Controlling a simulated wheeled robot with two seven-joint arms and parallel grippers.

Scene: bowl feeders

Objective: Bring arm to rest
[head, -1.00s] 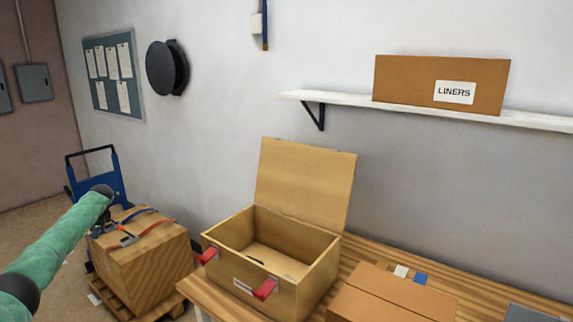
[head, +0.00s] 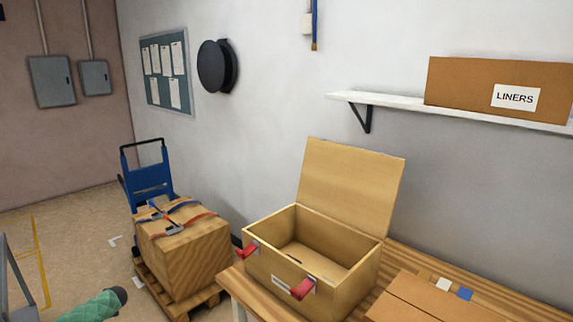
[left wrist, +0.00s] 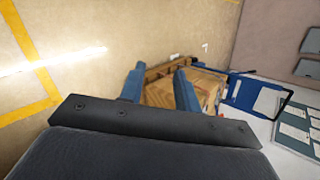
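In the head view, my left arm in its green sleeve (head: 92,308) shows only as a short piece at the bottom left, and its gripper is out of that view. In the left wrist view my left gripper (left wrist: 159,78) has its two blue-grey fingers spread apart, with nothing between them. Beyond the fingers, at some distance, is the strapped wooden crate (left wrist: 207,82). My right arm and right gripper are in neither view.
The open wooden box (head: 345,298) with red latches stands on the wooden table (head: 236,283), beside a cardboard box (head: 430,300). The strapped crate (head: 190,255) sits on a pallet (head: 205,298) before a blue hand truck (head: 150,178). Floor at left is mostly clear.

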